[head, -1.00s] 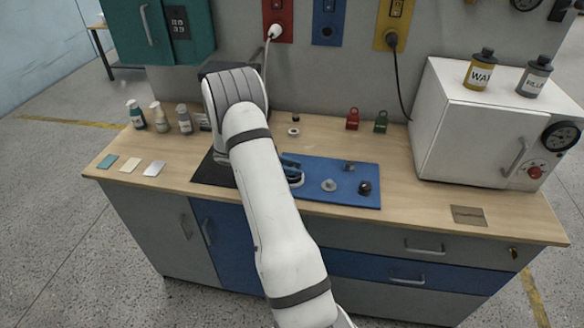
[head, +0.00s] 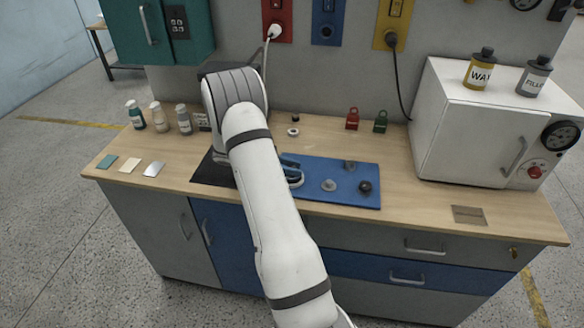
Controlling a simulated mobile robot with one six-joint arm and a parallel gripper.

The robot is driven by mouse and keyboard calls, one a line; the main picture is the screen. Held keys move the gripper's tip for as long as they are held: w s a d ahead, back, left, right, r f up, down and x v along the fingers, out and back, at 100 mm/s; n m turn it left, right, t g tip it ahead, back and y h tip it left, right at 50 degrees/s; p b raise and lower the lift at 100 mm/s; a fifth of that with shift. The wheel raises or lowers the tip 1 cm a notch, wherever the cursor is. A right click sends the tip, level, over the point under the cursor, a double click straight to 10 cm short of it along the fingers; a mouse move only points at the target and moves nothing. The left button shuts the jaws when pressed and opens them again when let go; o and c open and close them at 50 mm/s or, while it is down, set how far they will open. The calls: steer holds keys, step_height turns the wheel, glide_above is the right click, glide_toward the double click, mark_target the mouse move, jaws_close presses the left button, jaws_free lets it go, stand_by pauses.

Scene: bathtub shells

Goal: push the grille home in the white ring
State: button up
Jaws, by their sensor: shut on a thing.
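My arm reaches up over the workbench and bends down at its far end, with a bit of my white wrist showing left of the forearm. My gripper is hidden behind the arm, above or near the black mat (head: 212,172). I cannot make out the grille. A small white ring-shaped piece (head: 293,132) lies on the wood behind the blue mat; I cannot tell whether it is the task's white ring. A blue and pale object (head: 292,172), partly covered by my arm, sits at the left end of the blue mat (head: 345,201).
Small grey and dark parts (head: 329,185) lie on the blue mat. Several bottles (head: 158,117) and flat samples (head: 130,165) are at the left. Red (head: 352,118) and green (head: 380,121) tags stand at the back. A white oven-like box (head: 470,130) fills the right. The front right is mostly clear.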

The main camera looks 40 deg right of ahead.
steer(key=shift+f+b, duration=0.6)
steer(key=shift+f, duration=0.25)
steer(key=o, duration=1.1)
steer(key=b+v, duration=0.1)
steer(key=v, duration=0.6)
steer(key=shift+w+a+r+b, duration=0.15)
steer(key=shift+w+a+b, duration=0.05)
steer(key=shift+a+b, duration=0.2)
steer(key=shift+d, duration=0.1)
